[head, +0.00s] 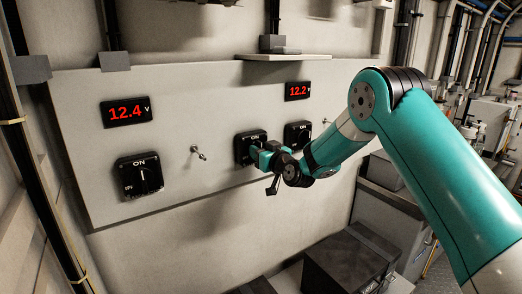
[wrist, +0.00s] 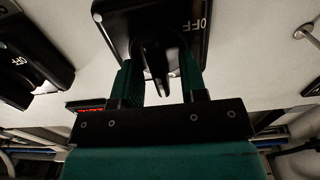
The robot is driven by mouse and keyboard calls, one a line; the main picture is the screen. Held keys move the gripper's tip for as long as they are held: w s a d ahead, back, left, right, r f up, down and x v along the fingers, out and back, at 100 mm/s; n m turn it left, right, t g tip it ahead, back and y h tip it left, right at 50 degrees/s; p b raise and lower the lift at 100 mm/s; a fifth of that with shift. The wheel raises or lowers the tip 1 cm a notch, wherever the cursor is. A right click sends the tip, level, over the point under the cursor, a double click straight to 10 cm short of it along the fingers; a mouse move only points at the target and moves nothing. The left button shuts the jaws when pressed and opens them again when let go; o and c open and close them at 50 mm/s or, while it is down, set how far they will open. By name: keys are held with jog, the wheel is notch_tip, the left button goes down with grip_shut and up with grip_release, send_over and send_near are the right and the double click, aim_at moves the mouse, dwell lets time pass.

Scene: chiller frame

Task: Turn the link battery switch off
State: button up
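A black rotary switch (head: 243,146) with an ON label sits in the middle of the grey panel, between two similar switches; I take it as the link battery switch. My gripper (head: 257,153) is at its front and hides part of it. In the wrist view the switch (wrist: 121,20) shows an OFF label on its right side, and its black knob (wrist: 157,58) points down the picture, not at OFF. My gripper (wrist: 160,76) has its two green fingers apart, one on each side of the knob, with gaps visible. Whether a finger touches it is unclear.
A left switch (head: 138,178) sits under a 12.4 V display (head: 126,111), a right switch (head: 298,132) under a 12.2 V display (head: 297,91). A small toggle (head: 199,153) sticks out between the left and middle switches. A shelf (head: 282,57) juts out above; dark boxes (head: 345,262) stand below.

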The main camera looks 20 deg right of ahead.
grip_shut()
jog(key=shift+f+n+b, duration=0.15)
jog(key=shift+n+b, duration=0.15)
jog(key=shift+b, duration=0.5)
jog(key=b, duration=0.2)
jog(key=n+b, duration=0.1)
jog(key=b, duration=0.1)
jog(key=shift+a+f+n+b, duration=0.1)
jog(key=shift+f+n+b, duration=0.2)
jog(key=n+b, duration=0.3)
jog(key=b, duration=0.4)
jog(key=shift+a+n+b, duration=0.1)
jog(key=shift+n+b, duration=0.2)
jog(key=shift+s+a+n+b, duration=0.1)
jog(key=shift+a+n+b, duration=0.05)
jog(key=shift+n+b, duration=3.4)
jog(key=shift+s+a+n+b, duration=0.1)
jog(key=shift+n+b, duration=2.35)
jog(key=shift+b, duration=2.1)
